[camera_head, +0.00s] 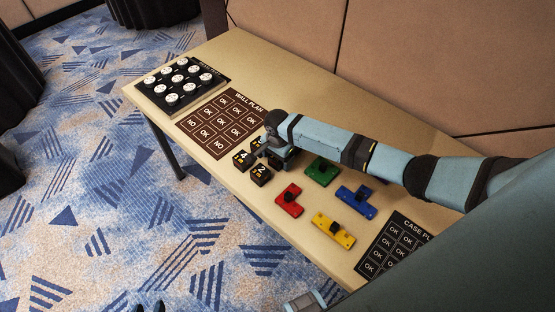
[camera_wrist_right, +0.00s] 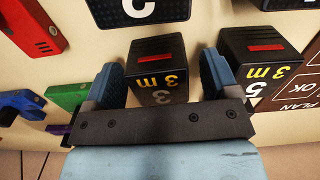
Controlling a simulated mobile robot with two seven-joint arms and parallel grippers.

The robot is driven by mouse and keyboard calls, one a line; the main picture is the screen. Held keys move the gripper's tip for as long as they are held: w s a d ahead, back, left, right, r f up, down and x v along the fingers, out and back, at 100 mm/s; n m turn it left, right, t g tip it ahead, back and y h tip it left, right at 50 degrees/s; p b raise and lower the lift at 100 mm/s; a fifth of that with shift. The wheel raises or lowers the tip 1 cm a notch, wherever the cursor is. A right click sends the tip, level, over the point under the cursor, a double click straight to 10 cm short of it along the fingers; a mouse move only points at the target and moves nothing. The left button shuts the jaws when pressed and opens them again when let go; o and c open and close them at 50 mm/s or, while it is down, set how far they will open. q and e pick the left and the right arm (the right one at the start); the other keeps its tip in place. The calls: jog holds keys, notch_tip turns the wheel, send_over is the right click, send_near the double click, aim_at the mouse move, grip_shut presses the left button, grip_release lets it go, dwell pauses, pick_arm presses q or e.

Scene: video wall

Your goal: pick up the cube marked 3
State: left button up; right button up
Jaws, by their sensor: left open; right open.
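The cube marked 3 (camera_wrist_right: 153,52) is black with a red strip and yellow "3 m". In the right wrist view it stands between the two fingers of my right gripper (camera_wrist_right: 160,74), with a small gap visible at the sides. Its white 3 is partly hidden by the gripper body. In the head view my right gripper (camera_head: 278,160) is down at the cube group and hides this cube. The jaws are open. Small dark tips at the bottom edge of the head view appear to be my left gripper (camera_head: 148,308), away from the table.
The cube marked 5 (camera_wrist_right: 262,62) stands close beside the right finger. The cube marked 2 (camera_head: 260,174) and another black cube (camera_head: 242,160) stand nearby. Red (camera_head: 290,201), yellow (camera_head: 334,230), blue (camera_head: 356,202) and green (camera_head: 322,171) blocks lie to the right. A wall plan (camera_head: 221,122) lies behind.

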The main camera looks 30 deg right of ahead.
jog(key=c, duration=1)
jog(key=shift+r, duration=0.1)
jog(key=shift+c, duration=0.2)
